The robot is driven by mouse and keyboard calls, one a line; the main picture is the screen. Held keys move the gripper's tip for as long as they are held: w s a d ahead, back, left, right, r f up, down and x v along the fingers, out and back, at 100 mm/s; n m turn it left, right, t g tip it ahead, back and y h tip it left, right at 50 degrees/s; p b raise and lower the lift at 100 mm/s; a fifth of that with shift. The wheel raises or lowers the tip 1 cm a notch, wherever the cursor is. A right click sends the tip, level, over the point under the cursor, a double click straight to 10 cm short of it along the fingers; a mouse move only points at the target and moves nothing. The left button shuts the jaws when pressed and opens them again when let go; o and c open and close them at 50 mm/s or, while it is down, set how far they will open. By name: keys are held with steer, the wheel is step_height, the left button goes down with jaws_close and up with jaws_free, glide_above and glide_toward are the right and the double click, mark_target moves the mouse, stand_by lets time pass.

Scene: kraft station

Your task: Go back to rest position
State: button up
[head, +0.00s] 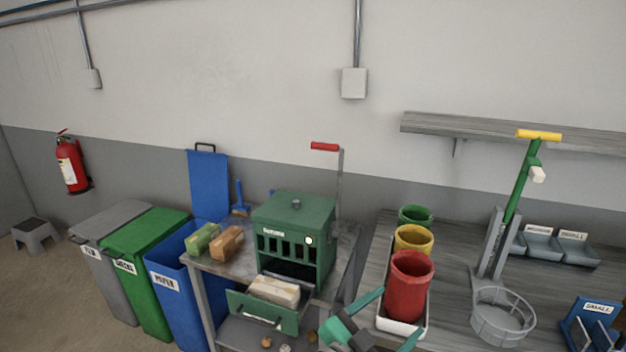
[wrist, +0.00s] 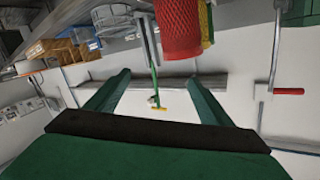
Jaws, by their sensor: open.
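My gripper (head: 399,312) shows at the bottom of the head view, in front of the white tray. Its two green fingers are spread apart. In the wrist view my gripper (wrist: 159,75) is also open, with nothing between the fingers. The picture there looks upside down, with the wall and grey shelf beyond the fingertips. The rest of my arm is mostly cut off by the lower edge of the head view.
A green machine (head: 295,230) with an open front drawer (head: 262,310) holding a pale block stands left of my gripper. Red (head: 411,285), yellow and green cups stand in a white tray (head: 402,327). A wire basket (head: 502,318) and green-handled lever (head: 520,190) are right.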

steer(key=s+a+f+n+t+y, duration=0.35)
steer(key=s+f+n+y, duration=0.2)
steer(key=f+n, duration=0.3)
steer(key=s+a+f+n+t+y, duration=0.3)
steer(key=s+a+f+n+y, duration=0.15)
steer(key=s+f+n, duration=0.45)
steer(key=s+a+f+m+g+y, duration=0.1)
steer(key=s+a+f+m, duration=0.1)
steer(key=s, duration=0.8)
steer(key=s+a+f+m+g+y, duration=0.1)
steer(key=s+a+f, duration=0.3)
steer(key=s, duration=0.6)
steer(key=shift+s+a+f+m, duration=0.3)
steer(key=shift+s+a+m, duration=0.15)
steer(key=shift+a, duration=0.4)
steer(key=shift+w, duration=0.1)
steer(key=shift+c, duration=0.3)
